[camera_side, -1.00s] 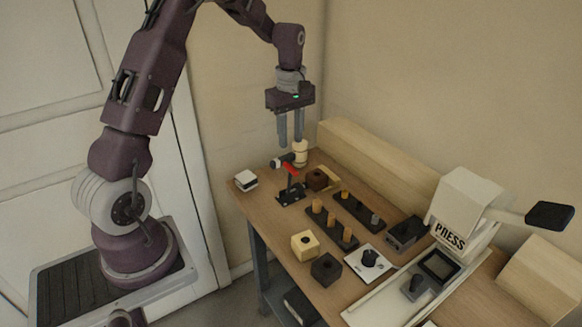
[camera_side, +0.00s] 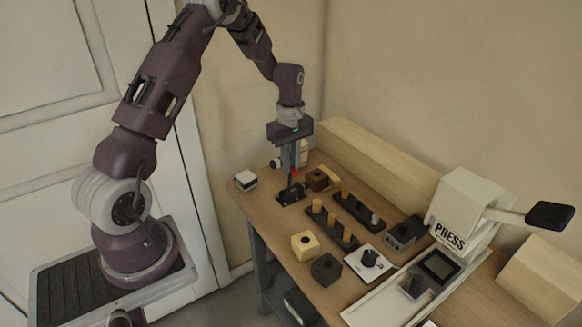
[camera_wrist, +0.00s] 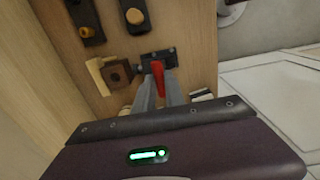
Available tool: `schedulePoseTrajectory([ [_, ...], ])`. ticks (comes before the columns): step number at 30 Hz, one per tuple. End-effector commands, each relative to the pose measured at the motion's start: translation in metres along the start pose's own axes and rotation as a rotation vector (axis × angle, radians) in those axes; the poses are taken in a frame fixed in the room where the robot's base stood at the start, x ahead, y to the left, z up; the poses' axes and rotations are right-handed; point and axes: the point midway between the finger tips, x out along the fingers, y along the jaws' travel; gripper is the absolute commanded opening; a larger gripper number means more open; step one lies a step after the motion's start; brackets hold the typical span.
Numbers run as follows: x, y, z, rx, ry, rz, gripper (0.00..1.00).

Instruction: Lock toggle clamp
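The toggle clamp has a black base (camera_side: 290,197) on the bench's far left part and a red handle (camera_side: 294,174) standing up from it. In the wrist view the red handle (camera_wrist: 158,78) lies between my two fingers, with the dark base (camera_wrist: 157,58) beyond their tips. My gripper (camera_side: 292,168) points down over the clamp, its fingers apart, one on each side of the handle. Whether either finger touches the handle cannot be told. The fingers hide part of the handle in the side view.
A brown block with a hole (camera_side: 317,180) stands close right of the clamp. A white-topped block (camera_side: 245,180) sits at the left edge. Peg racks (camera_side: 332,227), a dial plate (camera_side: 368,262) and a press (camera_side: 462,215) lie further right. A wooden beam (camera_side: 375,160) runs along the back.

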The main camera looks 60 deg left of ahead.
Motion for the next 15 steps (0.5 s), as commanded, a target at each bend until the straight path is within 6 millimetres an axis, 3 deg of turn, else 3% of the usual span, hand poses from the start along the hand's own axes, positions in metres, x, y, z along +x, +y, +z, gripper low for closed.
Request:
schedulePoseTrajectory([
  [15,0.0,-0.011,0.0,0.001,0.0,-0.001,0.01],
])
